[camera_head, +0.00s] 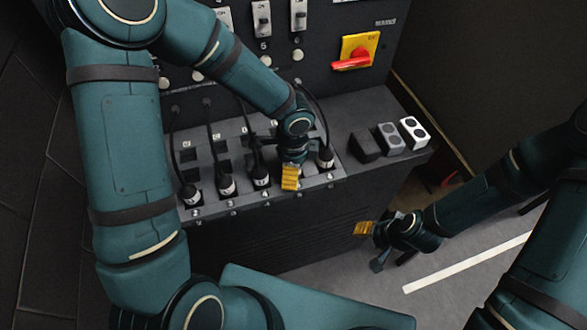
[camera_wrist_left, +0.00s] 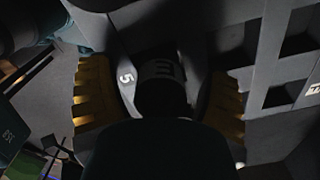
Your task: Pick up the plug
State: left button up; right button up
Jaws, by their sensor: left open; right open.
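My left gripper (camera_head: 290,178) is over the front row of the sloped socket panel (camera_head: 205,212), between two plugs. In the left wrist view its two yellow fingers (camera_wrist_left: 160,105) stand apart. A dark plug (camera_wrist_left: 162,75) with a pale band lies between them, beside a number 5. I cannot tell whether the fingers touch it. In the head view the gripper hides this plug. Other black plugs with cables stand in the panel: one (camera_head: 325,158) to the right, and several to the left, the nearest being one (camera_head: 260,176). My right gripper (camera_head: 371,241) is open and empty, low beside the console.
A red-handled switch on a yellow plate (camera_head: 360,50) is on the upright panel behind. Black, grey and white button blocks (camera_head: 390,139) stand on the ledge at right. Cables rise behind the plugs. The floor (camera_head: 470,245) at right is mostly clear.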

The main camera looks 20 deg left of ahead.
pick_arm(q)
grip_shut()
jog(key=shift+r, duration=0.1)
notch_tip(320, 180, up, 10)
jog(key=shift+f+p, duration=0.1)
jog(key=shift+p, duration=0.8)
jog(key=shift+r+p, duration=2.35)
jog(key=shift+r, duration=0.55)
